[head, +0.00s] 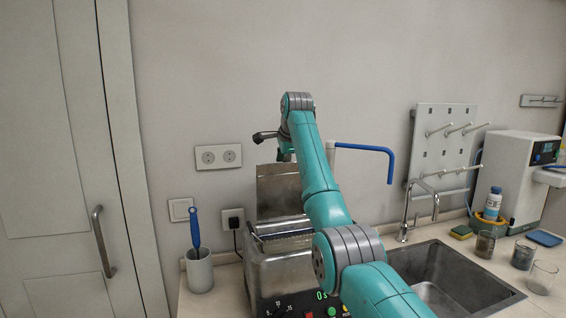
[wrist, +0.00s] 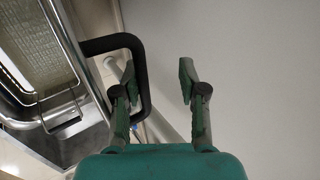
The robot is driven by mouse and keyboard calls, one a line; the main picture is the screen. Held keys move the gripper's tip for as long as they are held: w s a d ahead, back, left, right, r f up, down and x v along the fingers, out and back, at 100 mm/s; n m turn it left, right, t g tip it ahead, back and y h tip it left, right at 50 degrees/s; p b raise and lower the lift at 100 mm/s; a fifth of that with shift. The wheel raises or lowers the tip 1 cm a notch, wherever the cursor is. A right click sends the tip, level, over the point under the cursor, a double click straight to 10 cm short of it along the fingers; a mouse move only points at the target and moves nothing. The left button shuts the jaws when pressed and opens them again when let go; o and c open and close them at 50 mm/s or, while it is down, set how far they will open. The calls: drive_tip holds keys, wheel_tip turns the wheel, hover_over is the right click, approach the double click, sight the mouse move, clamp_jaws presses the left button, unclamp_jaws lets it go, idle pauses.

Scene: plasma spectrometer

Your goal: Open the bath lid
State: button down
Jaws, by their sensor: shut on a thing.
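The metal bath (head: 270,270) stands on the counter with its control panel facing me. Its lid (head: 278,188) stands raised at the back, and the bath's top opening shows in front of it. In the wrist view the black loop handle (wrist: 146,75) passes between the two fingers of my gripper (wrist: 160,82). The fingers look well apart, with the handle's bar close to the left one; my gripper is shut on this handle.
The sink (head: 450,278) with a tap (head: 408,215) is right of the bath. A white cup (head: 199,270) holding a blue brush (head: 196,228) stands to its left. A blue bent rod (head: 375,149) and a white peg board (head: 440,140) are behind, to the right.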

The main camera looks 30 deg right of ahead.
drive_tip(key=shift+w+f, duration=0.15)
drive_tip(key=shift+f, duration=0.6)
drive_tip(key=c, duration=1.2)
unclamp_jaws()
drive_tip(key=shift+w+d+f, duration=0.1)
drive_tip(key=shift+w+f, duration=0.1)
drive_tip(key=shift+w, duration=0.05)
drive_tip(key=shift+s+r, duration=0.1)
drive_tip(key=shift+r, duration=0.35)
